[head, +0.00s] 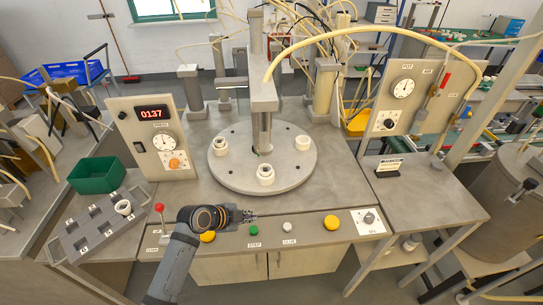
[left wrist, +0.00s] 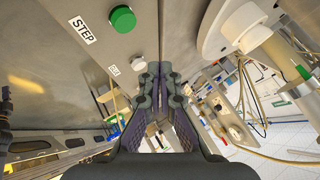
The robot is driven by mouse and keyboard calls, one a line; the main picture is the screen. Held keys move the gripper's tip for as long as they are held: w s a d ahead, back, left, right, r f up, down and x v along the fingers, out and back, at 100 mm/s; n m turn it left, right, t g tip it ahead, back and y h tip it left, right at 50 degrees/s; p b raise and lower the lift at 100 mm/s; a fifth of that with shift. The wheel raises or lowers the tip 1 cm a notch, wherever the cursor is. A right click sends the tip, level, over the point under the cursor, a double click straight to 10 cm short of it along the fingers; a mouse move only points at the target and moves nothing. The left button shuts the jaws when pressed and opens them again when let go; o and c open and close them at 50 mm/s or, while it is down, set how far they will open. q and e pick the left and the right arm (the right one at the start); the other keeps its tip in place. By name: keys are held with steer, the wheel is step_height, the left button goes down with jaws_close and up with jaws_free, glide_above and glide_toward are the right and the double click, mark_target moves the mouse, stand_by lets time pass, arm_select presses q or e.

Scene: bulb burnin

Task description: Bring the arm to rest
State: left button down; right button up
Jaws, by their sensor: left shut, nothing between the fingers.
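My left arm comes in from the bottom of the head view, and its gripper (head: 252,215) points right, over the front control panel (head: 325,234). It is near the green STEP button (head: 254,230) and left of a white button (head: 287,227). In the left wrist view the two dark fingers (left wrist: 163,78) are shut with nothing held. The green button also shows there (left wrist: 122,19), up and left of the fingers, with the white button (left wrist: 137,63) closer to them. I cannot tell whether the fingers touch the panel. My right gripper is not in view.
A round turntable (head: 240,178) with white sockets stands behind the panel. A red-knobbed lever (head: 159,208) and yellow buttons (head: 331,222) are on the panel. A grey tray (head: 88,245) and green bin (head: 97,174) lie at left. A gauge box (head: 153,112) reads 0137.

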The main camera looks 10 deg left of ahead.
arm_select(q)
steer(key=s+a+r+n+g+y, duration=0.1)
steer(key=s+a+n+g+y, duration=0.15)
steer(key=s+a+n, duration=0.45)
steer(key=s+a+n+g+y, duration=0.15)
steer(key=s+n+y, duration=0.25)
steer(key=s+n, duration=0.65)
steer(key=s+a+f+m+g+b, duration=0.1)
steer(key=s+a+f, duration=0.1)
steer(key=f, duration=1.3)
steer(key=s+a+f+m, duration=0.1)
steer(key=s+f, duration=0.2)
steer(key=f, duration=1.1)
steer(key=s+a+f+g+b, duration=0.1)
steer(key=s+f, duration=1.4)
steer(key=s, duration=0.2)
steer(key=shift+f+n, duration=0.35)
